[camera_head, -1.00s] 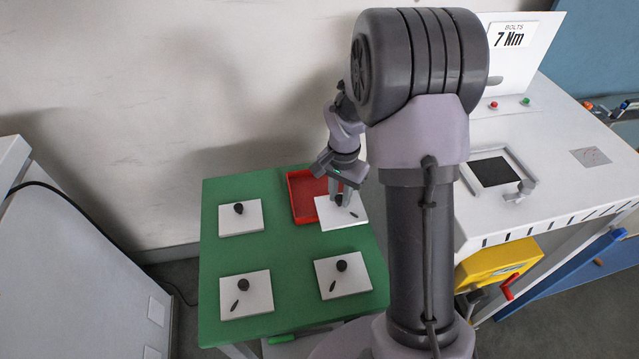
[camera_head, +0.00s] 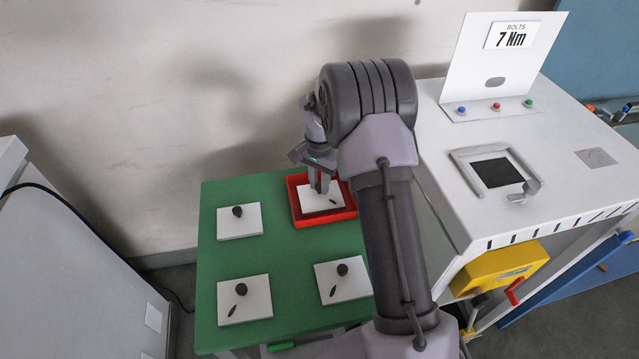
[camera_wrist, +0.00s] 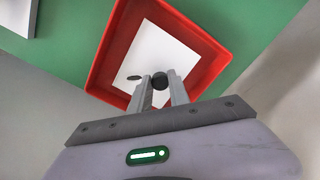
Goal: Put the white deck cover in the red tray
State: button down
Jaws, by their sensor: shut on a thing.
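The white deck cover (camera_head: 317,203) is a flat white plate with a dark round knob and a small dark oval mark. My gripper (camera_head: 319,190) is shut on its knob, seen between the fingers in the wrist view (camera_wrist: 160,88). The cover (camera_wrist: 150,55) lies within the outline of the red tray (camera_head: 343,213), inside its walls as seen from above. The wrist view shows the red tray rim (camera_wrist: 103,50) around it. I cannot tell whether the cover touches the tray floor. My fingers partly hide the knob in the head view.
The green table (camera_head: 290,255) also bears three similar white plates with dark knobs: back left (camera_head: 228,226), front left (camera_head: 255,292) and front right (camera_head: 330,277). A white bench (camera_head: 580,170) with an upright panel stands to the right. The wall is behind the table.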

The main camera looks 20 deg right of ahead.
jog(key=c, duration=1.2)
grip_release()
jog(key=shift+f, duration=0.1)
jog(key=shift+c, duration=0.2)
notch_tip(320, 180, up, 12)
jog(key=p, duration=0.3)
notch_tip(320, 180, up, 11)
jog(key=n+t, duration=0.2)
send_over(319, 186)
jog(key=s+a, duration=0.5)
jog(key=s+a+r+n+t, duration=0.1)
jog(key=s+a+r, duration=0.25)
jog(key=s, duration=0.25)
jog(key=s+a+r+n, duration=0.1)
jog(key=s+a+r, duration=0.1)
jog(key=s+r, duration=0.25)
jog(key=s+a+f+n+t+y, duration=0.1)
jog(key=s+a, duration=0.1)
jog(key=s, duration=0.5)
jog(key=s+a+f+n+t+y, duration=0.1)
jog(key=s+a, duration=0.1)
jog(key=s, duration=0.5)
jog(key=shift+s+a+n+t, duration=0.25)
jog(key=shift+a+n+t, duration=0.05)
jog(key=shift+n+t, duration=0.1)
